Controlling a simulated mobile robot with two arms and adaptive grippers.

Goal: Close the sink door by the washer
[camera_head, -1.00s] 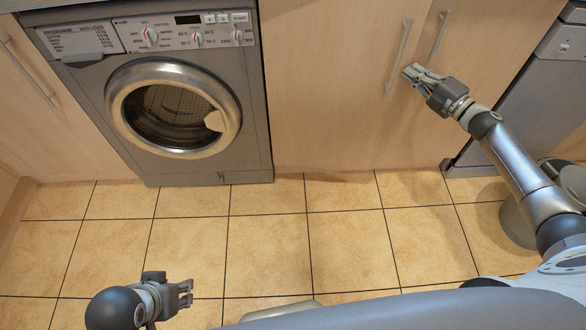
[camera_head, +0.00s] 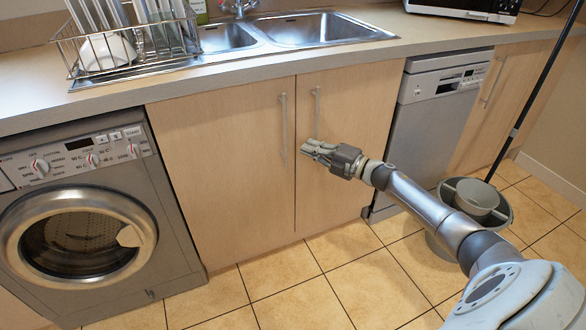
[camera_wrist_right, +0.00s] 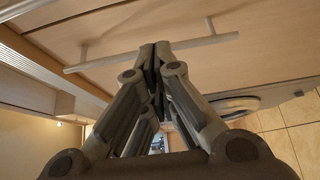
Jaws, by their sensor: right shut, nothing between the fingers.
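Two light wood doors stand below the sink (camera_head: 300,30). The sink door by the washer (camera_head: 225,160) looks flush with the cabinet front, with a vertical bar handle (camera_head: 284,128) near its right edge. The other sink door (camera_head: 348,115) also looks shut and has its own handle (camera_head: 317,105). The washer (camera_head: 90,215) stands at the left. My right gripper (camera_head: 310,152) is shut and empty in front of the doors, near their meeting line. In the right wrist view its fingertips (camera_wrist_right: 156,50) appear beside a bar handle (camera_wrist_right: 205,43); contact cannot be told. My left gripper is out of view.
A dish rack (camera_head: 130,45) with dishes stands on the counter (camera_head: 35,85). A grey dishwasher (camera_head: 432,115) is right of the sink doors. A bucket (camera_head: 500,215) with a mop pole stands on the tiled floor at the right. The floor before the doors is clear.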

